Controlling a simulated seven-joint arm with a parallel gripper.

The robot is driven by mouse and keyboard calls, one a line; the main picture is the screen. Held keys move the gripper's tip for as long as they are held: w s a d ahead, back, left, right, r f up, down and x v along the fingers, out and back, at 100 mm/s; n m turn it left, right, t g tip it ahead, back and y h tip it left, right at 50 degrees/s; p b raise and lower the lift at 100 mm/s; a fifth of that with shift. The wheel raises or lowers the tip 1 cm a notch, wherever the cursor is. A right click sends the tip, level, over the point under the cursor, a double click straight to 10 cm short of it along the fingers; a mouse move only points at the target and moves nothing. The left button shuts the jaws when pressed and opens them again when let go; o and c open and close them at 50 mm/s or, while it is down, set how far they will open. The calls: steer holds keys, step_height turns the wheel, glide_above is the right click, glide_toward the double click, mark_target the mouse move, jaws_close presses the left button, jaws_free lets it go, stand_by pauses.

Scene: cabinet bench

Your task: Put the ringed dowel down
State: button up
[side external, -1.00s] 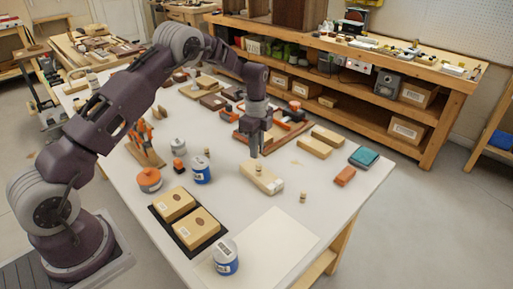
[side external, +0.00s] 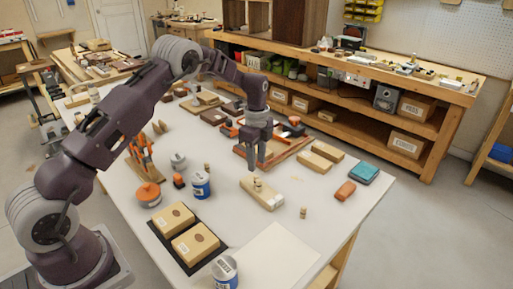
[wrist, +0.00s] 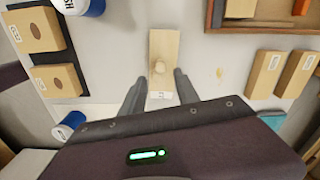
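A small pale dowel (side external: 257,183) stands upright on a light wooden block (side external: 267,196) on the white table; the dowel (wrist: 159,67) and block (wrist: 163,45) also show in the wrist view. Rings on the dowel are too small to tell. My gripper (side external: 256,168) is just above the block. In the wrist view my gripper (wrist: 158,76) is open, its fingers apart on either side of the dowel with gaps and nothing between them held. Another small dowel (side external: 303,213) stands on the table to the right of the block, and one more (side external: 207,169) stands behind the blue-and-white can.
Two boxed blocks (side external: 194,243) sit on a dark mat at front left. A blue-and-white can (side external: 201,187) stands left of the block. A wooden tray (side external: 275,152) lies behind it. Pale blocks (side external: 320,158) lie right of the tray. A white sheet (side external: 270,258) leaves clear room in front.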

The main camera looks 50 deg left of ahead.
step_height(320, 180, up, 10)
step_height(320, 180, up, 8)
steer(key=r+n+t, duration=0.1)
steer(key=n, duration=0.2)
glide_above(257, 176)
steer(key=s+d, duration=0.2)
steer(key=s, duration=0.2)
steer(key=s+d+r+n+t, duration=0.2)
steer(key=s+d+r+n, duration=0.25)
steer(key=s+r, duration=0.5)
steer(key=s+d+f+n+t, duration=0.1)
steer(key=s+n, duration=0.3)
steer(key=s, duration=0.7)
steer(key=s+d+f+n+t, duration=0.1)
steer(key=s+d+f+n, duration=0.2)
steer(key=s, duration=0.9)
steer(key=shift+s+d+f+n+t, duration=0.2)
steer(key=shift+f+n+t, duration=0.1)
steer(key=shift+f+n, duration=0.35)
steer(key=shift+o, duration=0.4)
steer(key=shift+w, duration=0.1)
